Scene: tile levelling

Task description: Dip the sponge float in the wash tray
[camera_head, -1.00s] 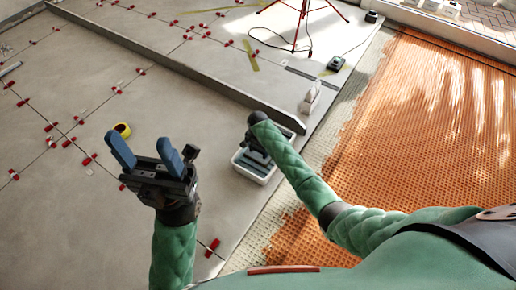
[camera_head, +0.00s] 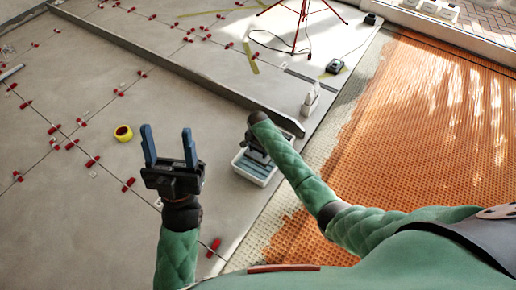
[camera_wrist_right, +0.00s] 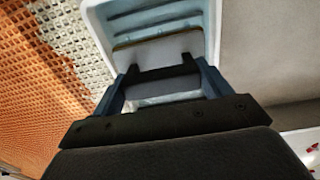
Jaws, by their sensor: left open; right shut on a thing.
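The wash tray (camera_head: 249,177) is a pale, shallow box on the concrete beside the orange matting. It also shows in the right wrist view (camera_wrist_right: 214,20), with ribs across its inside. My right gripper (camera_wrist_right: 165,84) is over the tray, shut on the sponge float (camera_wrist_right: 160,50), a pale slab with a dark grip between the blue fingers. The float appears inside the tray's outline; I cannot tell how deep it sits. In the head view my right forearm and hand hide much of the float. My left gripper (camera_head: 168,133) is open and empty, fingers pointing up, left of the tray.
Red levelling clips (camera_head: 92,162) dot the tile joints. A long bar (camera_head: 170,68) crosses behind the tray. A white bottle (camera_head: 310,101) stands behind it. A red tripod (camera_head: 300,25) is further back.

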